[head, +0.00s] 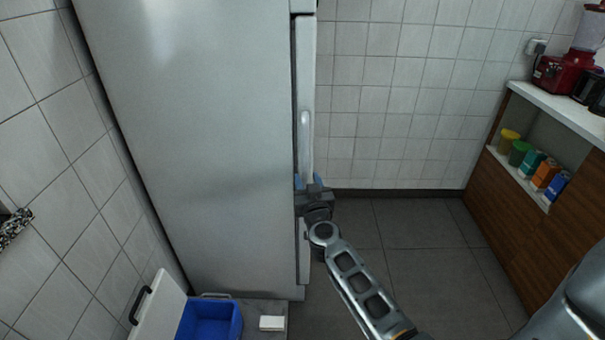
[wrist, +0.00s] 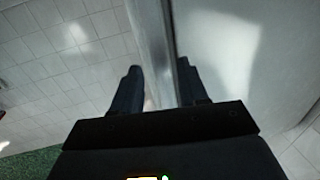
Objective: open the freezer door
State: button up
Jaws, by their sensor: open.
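The tall silver freezer (head: 200,120) stands at the left in the head view, its broad side toward me. Its door (head: 301,60) shows nearly edge-on as a narrow strip along the right edge, with a pale vertical handle (head: 306,130) on it. A dark line runs between body and door; I cannot tell whether the door is fully closed. My gripper (head: 308,182) is at the door strip, near the handle's lower end. In the wrist view its two dark fingers (wrist: 158,72) are apart, with a metallic vertical edge (wrist: 154,40) between and beyond them. Contact is not clear.
A blue open cooler box (head: 212,320) with a raised white lid (head: 160,306) stands at the freezer's foot, beside a small white block (head: 272,323). A wooden counter (head: 535,185) with several coloured containers is at the right. The dark floor (head: 420,235) between is clear.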

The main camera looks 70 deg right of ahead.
aim_at(305, 176)
jog(key=shift+x, duration=1.95)
jog(key=shift+c, duration=0.2)
grip_shut()
